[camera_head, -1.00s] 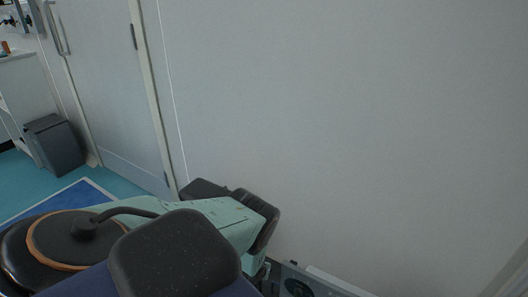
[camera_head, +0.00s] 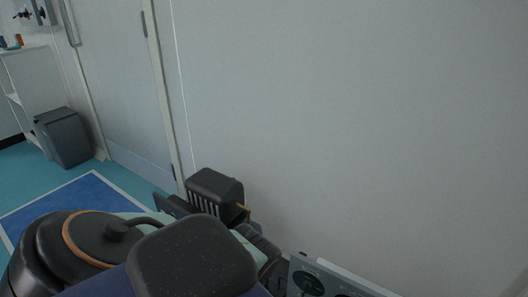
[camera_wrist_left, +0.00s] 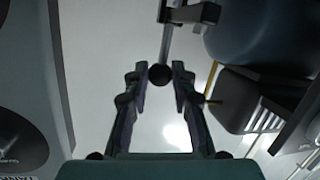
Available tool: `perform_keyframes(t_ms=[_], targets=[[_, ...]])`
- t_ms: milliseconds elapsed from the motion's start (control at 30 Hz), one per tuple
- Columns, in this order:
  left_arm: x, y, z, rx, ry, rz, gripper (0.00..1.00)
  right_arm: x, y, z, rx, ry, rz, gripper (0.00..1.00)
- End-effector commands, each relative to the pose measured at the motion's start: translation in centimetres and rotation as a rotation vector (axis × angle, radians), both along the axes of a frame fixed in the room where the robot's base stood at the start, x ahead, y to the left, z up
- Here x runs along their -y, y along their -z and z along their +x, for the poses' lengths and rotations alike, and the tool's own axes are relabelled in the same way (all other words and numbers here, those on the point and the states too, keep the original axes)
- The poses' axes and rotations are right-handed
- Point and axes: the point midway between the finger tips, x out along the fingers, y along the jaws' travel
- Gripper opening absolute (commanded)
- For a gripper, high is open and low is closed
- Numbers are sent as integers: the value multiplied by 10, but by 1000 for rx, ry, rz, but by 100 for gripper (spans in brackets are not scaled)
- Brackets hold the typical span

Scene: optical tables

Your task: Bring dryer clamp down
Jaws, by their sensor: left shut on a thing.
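In the left wrist view my left gripper (camera_wrist_left: 160,77) is shut on a black ball knob (camera_wrist_left: 160,74) at the end of a metal rod (camera_wrist_left: 167,42). This looks like the handle of the dryer clamp. A dark ribbed block (camera_wrist_left: 238,98) with a thin brass-coloured rod is to the right of the fingers, apart from them. The same block (camera_head: 214,189) shows in the head view, beyond my arm. There my own arm hides the left gripper and the knob. My right gripper is in neither view.
A grey panel with round dials (camera_head: 322,277) stands low beside the pale wall (camera_head: 350,130). A grey bin (camera_head: 64,138) and white shelving (camera_head: 35,85) are at the far left, near a door (camera_head: 110,90). A blue floor patch (camera_head: 75,203) is clear.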

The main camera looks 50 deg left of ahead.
Motion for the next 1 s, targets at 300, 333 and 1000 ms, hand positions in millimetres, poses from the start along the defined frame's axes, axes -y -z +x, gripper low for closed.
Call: perform_keyframes(t_ms=[300, 333, 1000], targets=[[1, 1, -3, 42, 1, 14, 0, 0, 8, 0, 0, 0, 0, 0], [1, 1, -3, 43, 1, 15, 0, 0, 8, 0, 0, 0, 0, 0], [1, 0, -3, 42, 1, 14, 48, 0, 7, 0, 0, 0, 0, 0]])
